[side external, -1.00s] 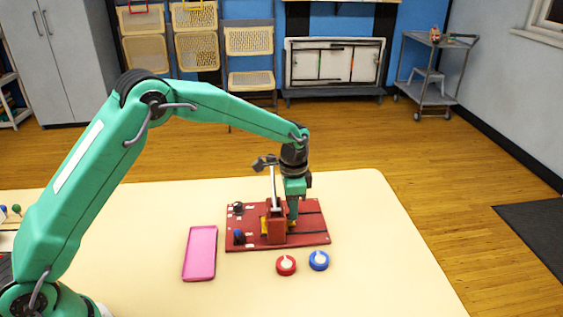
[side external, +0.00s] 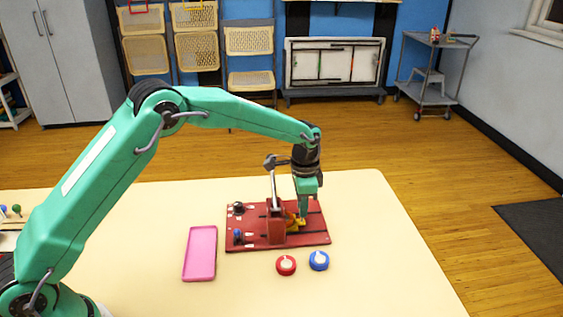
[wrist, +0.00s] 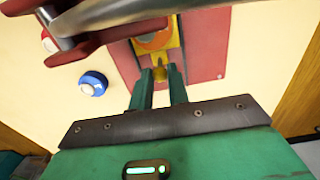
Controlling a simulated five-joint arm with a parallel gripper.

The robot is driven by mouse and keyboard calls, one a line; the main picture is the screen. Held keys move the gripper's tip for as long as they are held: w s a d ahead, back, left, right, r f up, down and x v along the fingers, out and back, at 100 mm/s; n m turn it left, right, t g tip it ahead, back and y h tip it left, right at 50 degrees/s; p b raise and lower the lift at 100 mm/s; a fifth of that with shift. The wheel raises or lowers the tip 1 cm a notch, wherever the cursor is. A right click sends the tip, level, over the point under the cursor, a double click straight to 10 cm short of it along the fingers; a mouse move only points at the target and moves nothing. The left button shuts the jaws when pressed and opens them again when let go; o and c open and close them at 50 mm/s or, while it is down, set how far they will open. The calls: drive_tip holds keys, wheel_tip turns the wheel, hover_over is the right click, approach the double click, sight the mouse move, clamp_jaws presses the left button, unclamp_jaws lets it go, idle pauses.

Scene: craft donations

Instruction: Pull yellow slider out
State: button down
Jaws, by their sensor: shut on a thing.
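My gripper (side external: 301,221) points down at the right of the block, shut on the slider's end. It also shows in the wrist view (wrist: 161,74). The fingers hide part of the slider's end in the side view.
A metal lever (side external: 274,188) rises from the block close to my wrist. The board carries a blue knob (side external: 238,235) and a black knob (side external: 238,207). The table right of the board is clear.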

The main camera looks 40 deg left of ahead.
drive_tip(key=shift+w+d, duration=2.45)
drive_tip(key=shift+w, duration=0.1)
drive_tip(key=c, duration=1.4)
unclamp_jaws()
drive_tip(key=shift+c, duration=0.2)
wheel_tip(320, 180, up, 8)
drive_tip(key=shift+f, duration=0.2)
drive_tip(key=shift+s, duration=0.1)
